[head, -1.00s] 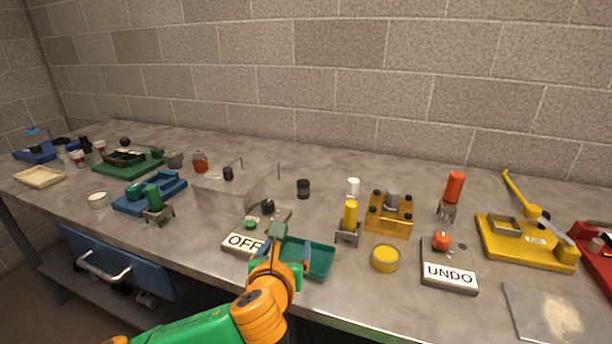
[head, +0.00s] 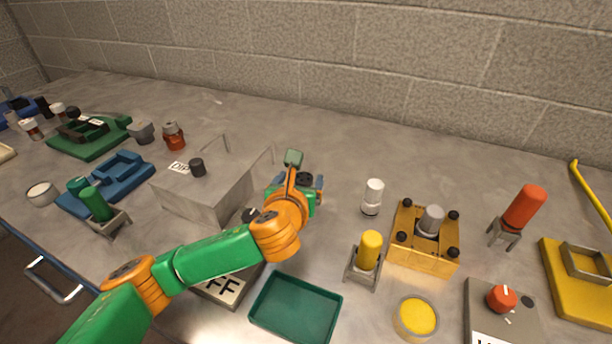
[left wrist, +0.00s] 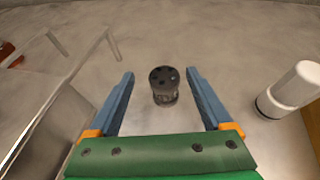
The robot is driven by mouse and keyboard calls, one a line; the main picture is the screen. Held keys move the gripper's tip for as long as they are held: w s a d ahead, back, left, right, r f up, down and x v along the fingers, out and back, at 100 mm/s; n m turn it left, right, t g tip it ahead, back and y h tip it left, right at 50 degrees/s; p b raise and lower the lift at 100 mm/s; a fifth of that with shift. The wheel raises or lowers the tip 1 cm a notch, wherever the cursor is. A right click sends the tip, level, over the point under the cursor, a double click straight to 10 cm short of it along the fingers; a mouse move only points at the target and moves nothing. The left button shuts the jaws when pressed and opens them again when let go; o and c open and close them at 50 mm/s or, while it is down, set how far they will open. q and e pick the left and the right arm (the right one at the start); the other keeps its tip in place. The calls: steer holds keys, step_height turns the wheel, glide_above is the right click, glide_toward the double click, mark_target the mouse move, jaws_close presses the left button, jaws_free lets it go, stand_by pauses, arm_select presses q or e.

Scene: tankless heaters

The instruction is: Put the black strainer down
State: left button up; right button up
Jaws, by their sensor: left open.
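The black strainer (left wrist: 164,84) is a small dark cylinder with holes in its top. In the left wrist view it stands upright on the grey table between the two blue fingers of my left gripper (left wrist: 160,76). The fingers are open, with a gap on each side of it. In the head view, the strainer (head: 306,177) shows only in part behind my left gripper (head: 296,187), right of the metal box. My right gripper is in neither view.
The grey metal box (head: 186,196) with upright wire handles stands close on the left. A white-capped bottle (head: 373,197) stands close on the right. A green tray (head: 296,308) lies in front. The table behind the strainer is clear.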

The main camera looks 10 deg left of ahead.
mark_target(306, 176)
arm_select(q)
steer(key=x, duration=0.5)
steer(key=shift+w+d+f, duration=0.1)
steer(key=shift+d+f, duration=0.15)
steer(key=shift+f, duration=0.25)
steer(key=shift+r, duration=0.1)
steer(key=shift+c, duration=1.2)
jaws_close()
